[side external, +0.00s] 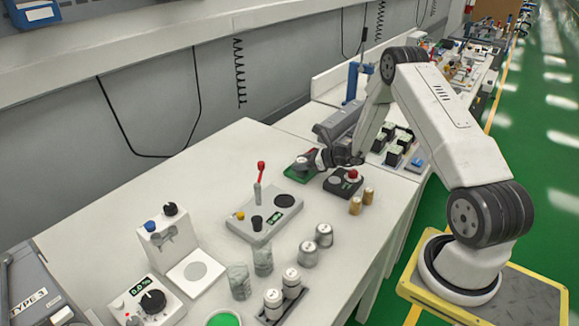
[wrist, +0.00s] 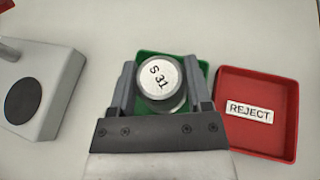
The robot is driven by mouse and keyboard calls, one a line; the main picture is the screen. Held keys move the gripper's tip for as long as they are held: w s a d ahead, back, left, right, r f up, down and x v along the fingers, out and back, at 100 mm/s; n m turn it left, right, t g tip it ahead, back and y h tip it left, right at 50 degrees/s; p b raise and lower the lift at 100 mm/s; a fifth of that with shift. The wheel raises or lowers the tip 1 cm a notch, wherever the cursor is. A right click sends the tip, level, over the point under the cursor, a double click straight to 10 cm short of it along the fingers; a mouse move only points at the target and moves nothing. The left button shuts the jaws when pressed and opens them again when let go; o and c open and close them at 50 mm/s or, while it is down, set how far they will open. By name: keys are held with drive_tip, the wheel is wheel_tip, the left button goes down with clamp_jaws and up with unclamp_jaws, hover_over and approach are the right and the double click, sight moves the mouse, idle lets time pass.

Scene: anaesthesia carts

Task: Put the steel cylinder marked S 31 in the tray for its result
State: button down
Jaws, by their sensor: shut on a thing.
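The steel cylinder marked S 31 (wrist: 160,78) is between the two fingers of my gripper (wrist: 158,85), which is shut on it. Its marked round end faces the wrist camera. The green tray (wrist: 202,72) lies directly beneath the cylinder in the wrist view; I cannot tell whether the cylinder touches its floor. The red tray labelled REJECT (wrist: 282,92) is just right of it and empty.
A grey tester with a red lever (side external: 262,228) stands nearby; its edge shows in the wrist view (wrist: 38,70). A black box with a red button (side external: 343,183) and two brass cylinders (side external: 355,206) stand close. Steel cylinders (side external: 308,254) and a dial box (side external: 148,302) are nearer the camera.

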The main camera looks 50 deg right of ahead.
unclamp_jaws()
drive_tip(key=shift+s+d+r, duration=0.2)
drive_tip(key=shift+s+r, duration=0.1)
drive_tip(key=shift+s, duration=0.15)
drive_tip(key=v, duration=1.1)
drive_tip(key=shift+a, duration=0.1)
